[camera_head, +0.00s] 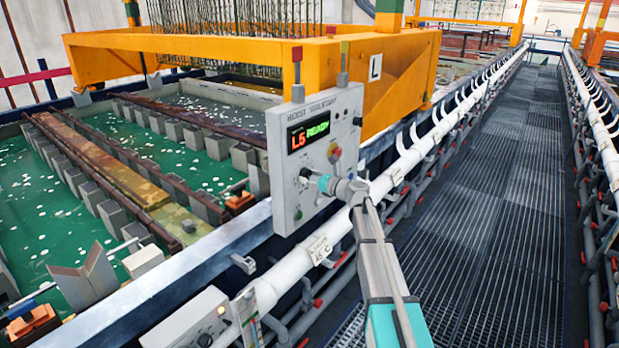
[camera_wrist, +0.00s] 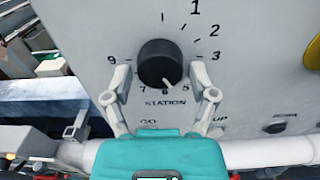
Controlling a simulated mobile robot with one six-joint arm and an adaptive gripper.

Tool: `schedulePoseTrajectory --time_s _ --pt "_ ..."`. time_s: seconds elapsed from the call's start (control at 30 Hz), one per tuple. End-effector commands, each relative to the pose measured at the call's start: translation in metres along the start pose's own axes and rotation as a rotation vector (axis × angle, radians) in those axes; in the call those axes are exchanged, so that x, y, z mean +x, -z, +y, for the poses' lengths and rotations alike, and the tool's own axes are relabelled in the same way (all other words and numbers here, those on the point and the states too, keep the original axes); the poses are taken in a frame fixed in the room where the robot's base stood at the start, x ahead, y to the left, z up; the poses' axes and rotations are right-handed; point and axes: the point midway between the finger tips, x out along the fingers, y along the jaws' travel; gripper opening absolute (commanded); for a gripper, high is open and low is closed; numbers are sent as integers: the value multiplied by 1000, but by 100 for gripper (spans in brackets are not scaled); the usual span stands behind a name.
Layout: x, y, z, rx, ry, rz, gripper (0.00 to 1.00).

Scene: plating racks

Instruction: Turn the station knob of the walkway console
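The grey walkway console (camera_head: 283,200) stands beside the walkway, its display (camera_head: 308,135) reading "L5 READY". In the wrist view, the black round station knob (camera_wrist: 158,58) sits above the word STATION, ringed by printed numbers. Its white pointer mark is at the lower right, near 6 and towards 5. My gripper (camera_wrist: 161,74) is open, with one finger left and one right of the knob; a small gap seems to show on each side. In the head view my gripper (camera_head: 311,178) is at the console's face and largely hides the knob.
A red button with a yellow base (camera_head: 334,153) is on the console above my gripper. White pipes (camera_head: 300,262) run below it. Green liquid tanks (camera_head: 65,225) lie left, an orange frame (camera_head: 390,75) behind. The grated walkway (camera_head: 480,220) at right is clear.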

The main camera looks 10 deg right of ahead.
Motion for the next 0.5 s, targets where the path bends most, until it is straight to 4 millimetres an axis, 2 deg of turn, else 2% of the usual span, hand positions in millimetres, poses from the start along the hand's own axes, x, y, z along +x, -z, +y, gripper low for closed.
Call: schedulePoseTrajectory --time_s 0.03,0.27,0.5 --pt "0 0 0 0 0 0 53" --pt "0 0 0 0 0 0 10" --pt "0 0 0 -16 -1 0 9"
